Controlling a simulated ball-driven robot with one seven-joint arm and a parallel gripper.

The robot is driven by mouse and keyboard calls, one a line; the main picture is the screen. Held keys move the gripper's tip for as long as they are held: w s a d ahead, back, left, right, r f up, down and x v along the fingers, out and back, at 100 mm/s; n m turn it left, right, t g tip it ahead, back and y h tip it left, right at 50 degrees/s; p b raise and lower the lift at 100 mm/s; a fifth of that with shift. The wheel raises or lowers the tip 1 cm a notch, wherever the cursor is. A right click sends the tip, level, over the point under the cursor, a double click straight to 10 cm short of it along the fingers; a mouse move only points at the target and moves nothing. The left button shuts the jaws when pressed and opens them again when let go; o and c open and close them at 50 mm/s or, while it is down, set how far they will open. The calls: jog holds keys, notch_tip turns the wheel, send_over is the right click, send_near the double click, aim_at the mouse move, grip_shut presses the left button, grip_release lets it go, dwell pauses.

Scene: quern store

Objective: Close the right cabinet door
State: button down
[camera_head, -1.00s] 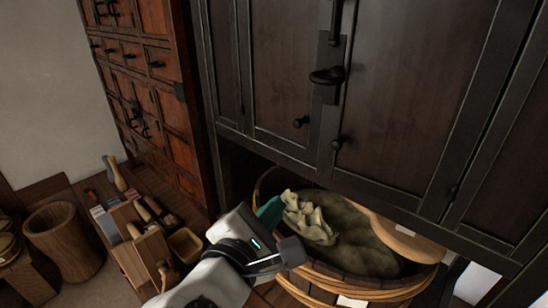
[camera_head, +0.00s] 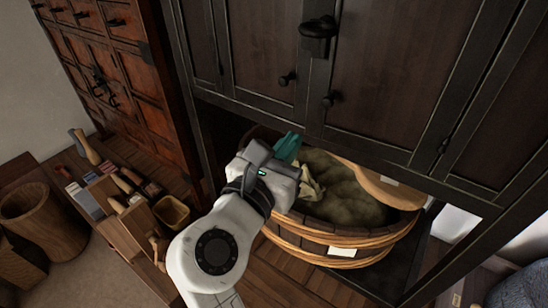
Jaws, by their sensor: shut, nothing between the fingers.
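The dark cabinet fills the upper right of the head view. Its right door (camera_head: 400,75) has a dark frame, a brown panel and a small round knob (camera_head: 328,99) near its lower left corner. It looks flush with the left door (camera_head: 264,50), which has its own knob (camera_head: 286,79). A black latch (camera_head: 318,28) sits at the seam between them. My gripper (camera_head: 290,146) has teal fingers, shut and empty.
A wooden tub (camera_head: 335,240) with rope hoops stands under the cabinet, holding a cloth and greenish-brown contents, with a round wooden lid (camera_head: 380,185) at its right. A reddish drawer chest (camera_head: 105,60) stands left. Tools, a small box (camera_head: 172,213) and a wooden bucket (camera_head: 42,222) are lower left.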

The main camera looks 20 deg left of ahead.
aim_at(310, 117)
jog(key=p+x, duration=0.1)
jog(key=x, duration=0.5)
jog(key=shift+w+d+m+g+h+b, duration=0.15)
jog(key=shift+w+m+g+h+b, duration=0.15)
jog(key=shift+w+m+h, duration=0.6)
jog(key=shift+w+r+h, duration=0.1)
jog(key=shift+w+h, duration=0.2)
jog(key=shift+w, duration=0.2)
jog(key=shift+d, duration=0.1)
jog(key=shift+r, duration=0.1)
